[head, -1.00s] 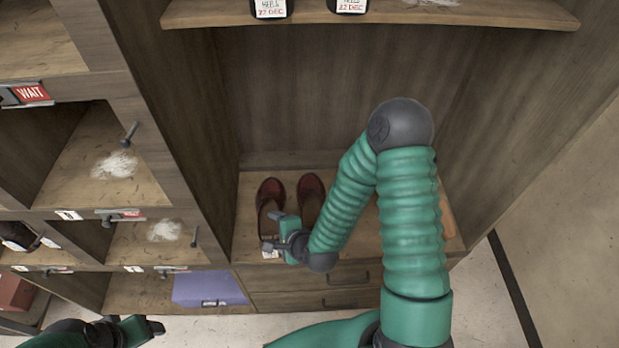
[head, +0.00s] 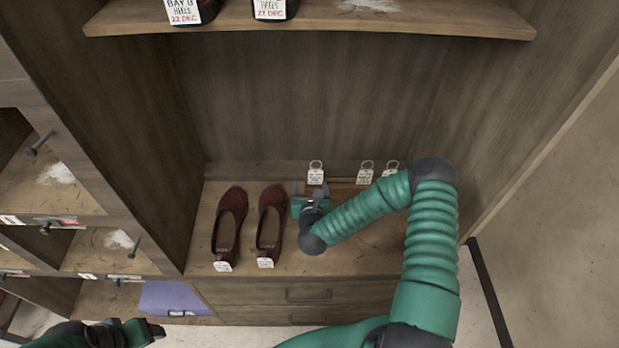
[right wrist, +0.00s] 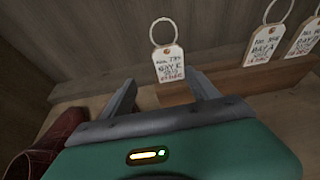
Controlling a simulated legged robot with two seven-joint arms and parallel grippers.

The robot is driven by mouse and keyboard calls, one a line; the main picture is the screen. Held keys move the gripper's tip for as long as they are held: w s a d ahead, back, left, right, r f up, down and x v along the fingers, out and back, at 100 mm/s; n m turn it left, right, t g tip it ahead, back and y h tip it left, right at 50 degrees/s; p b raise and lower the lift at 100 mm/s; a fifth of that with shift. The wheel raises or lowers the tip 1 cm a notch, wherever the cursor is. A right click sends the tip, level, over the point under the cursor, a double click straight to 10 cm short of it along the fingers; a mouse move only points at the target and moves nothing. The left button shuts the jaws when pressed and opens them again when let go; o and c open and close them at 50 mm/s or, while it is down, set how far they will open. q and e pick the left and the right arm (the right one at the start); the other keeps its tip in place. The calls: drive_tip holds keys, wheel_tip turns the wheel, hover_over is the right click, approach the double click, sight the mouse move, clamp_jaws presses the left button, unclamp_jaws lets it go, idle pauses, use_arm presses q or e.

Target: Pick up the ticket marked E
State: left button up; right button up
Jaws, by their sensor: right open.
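A white ticket with a wire ring (head: 315,177) stands upright at the back of the lower shelf. In the right wrist view this ticket (right wrist: 169,64) has a bay letter that looks like E or K; I cannot read it surely. My right gripper (head: 311,188) is open and empty just in front of it. In the right wrist view its two fingers (right wrist: 161,90) point toward the ticket's lower edge, apart from each other. Two more tickets stand to the right, one marked Bay A (right wrist: 266,45) and one partly cut off (right wrist: 304,38). My left gripper (head: 150,331) is low at the left.
The tickets stand on a wooden strip (right wrist: 225,87). Dark red shoes (head: 230,222) with tags stand left of my right gripper. An upper shelf (head: 420,22) with tagged heels overhangs. Cubbies and a purple box (head: 170,298) are at the left.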

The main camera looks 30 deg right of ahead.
sight(317, 179)
drive_tip(key=w+d+f, duration=0.1)
drive_tip(key=d, duration=0.1)
drive_tip(key=w+d+f, duration=0.1)
drive_tip(key=d, duration=0.1)
drive_tip(key=w+d, duration=0.1)
drive_tip(key=d, duration=0.1)
drive_tip(key=shift+w+d+f+p, duration=0.1)
drive_tip(key=shift+w+f+p, duration=0.2)
drive_tip(key=shift+f, duration=0.1)
drive_tip(key=shift+a, duration=0.35)
drive_tip(key=shift+w+a+r, duration=0.1)
drive_tip(key=shift+a+r, duration=0.1)
drive_tip(key=shift+a, duration=0.35)
drive_tip(key=shift+w+a+r, duration=0.1)
drive_tip(key=shift+a+r, duration=0.05)
drive_tip(key=shift+a, duration=0.4)
drive_tip(key=c, duration=0.4)
drive_tip(key=shift+s, duration=0.1)
drive_tip(key=c, duration=0.3)
drive_tip(key=shift+s+d+f, duration=0.1)
drive_tip(key=shift+s+d, duration=0.05)
drive_tip(key=shift+d, duration=0.7)
drive_tip(key=c, duration=0.7)
use_arm(q)
drive_tip(key=shift+s+d+r, duration=0.1)
drive_tip(key=shift+d+r, duration=0.25)
drive_tip(key=shift+d, duration=0.3)
drive_tip(key=shift+s+d+r, duration=0.1)
drive_tip(key=shift+d+r, duration=0.2)
drive_tip(key=shift+d, duration=0.3)
